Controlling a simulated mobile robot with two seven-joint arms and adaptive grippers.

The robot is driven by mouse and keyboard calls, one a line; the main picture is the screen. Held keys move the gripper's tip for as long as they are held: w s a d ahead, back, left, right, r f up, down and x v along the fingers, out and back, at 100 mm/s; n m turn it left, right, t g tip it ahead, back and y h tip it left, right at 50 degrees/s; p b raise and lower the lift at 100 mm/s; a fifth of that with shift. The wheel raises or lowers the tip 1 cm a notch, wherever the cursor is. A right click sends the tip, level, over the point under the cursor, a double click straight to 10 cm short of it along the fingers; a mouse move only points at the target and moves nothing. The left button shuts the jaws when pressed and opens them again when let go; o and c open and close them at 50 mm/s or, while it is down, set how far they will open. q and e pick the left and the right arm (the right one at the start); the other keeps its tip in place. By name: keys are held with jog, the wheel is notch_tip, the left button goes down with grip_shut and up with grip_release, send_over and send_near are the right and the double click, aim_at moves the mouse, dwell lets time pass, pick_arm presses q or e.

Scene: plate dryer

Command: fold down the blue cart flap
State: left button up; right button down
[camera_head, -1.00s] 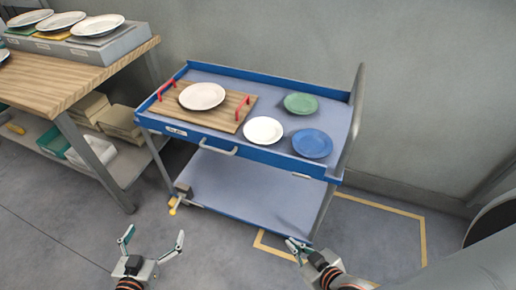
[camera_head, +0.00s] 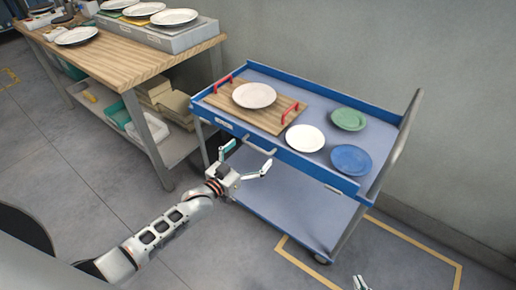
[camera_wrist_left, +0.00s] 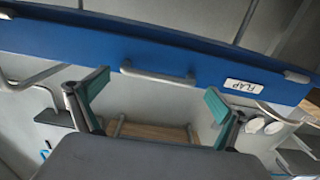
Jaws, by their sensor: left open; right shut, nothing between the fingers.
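The blue cart flap (camera_head: 315,170) stands upright along the front edge of the cart's top deck. A grey bar handle (camera_head: 260,147) is fixed to its front face. In the left wrist view the flap (camera_wrist_left: 215,62) spans the picture, with the handle (camera_wrist_left: 158,74) mid-frame and a white "FLAP" label. My left gripper (camera_head: 248,157) is open just in front of and below the handle, which lies between its spread fingers in the wrist view, not gripped. My right gripper (camera_head: 361,283) barely shows at the bottom edge, shut and away from the cart.
On the cart's top deck are a wooden tray (camera_head: 222,100) with red handles and a plate (camera_head: 254,95), plus white (camera_head: 305,138), green (camera_head: 348,119) and blue plates (camera_head: 351,159). A wooden workbench (camera_head: 120,68) stands to the left. Open floor lies in front.

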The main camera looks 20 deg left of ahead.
aim_at(256, 148)
pick_arm(q)
jog(key=x, duration=0.2)
jog(key=shift+w+d, duration=0.2)
jog(key=shift+w, duration=0.3)
pick_arm(e)
jog(key=shift+s+f, duration=0.25)
jog(key=shift+f, duration=0.2)
pick_arm(q)
jog(key=shift+c, duration=0.4)
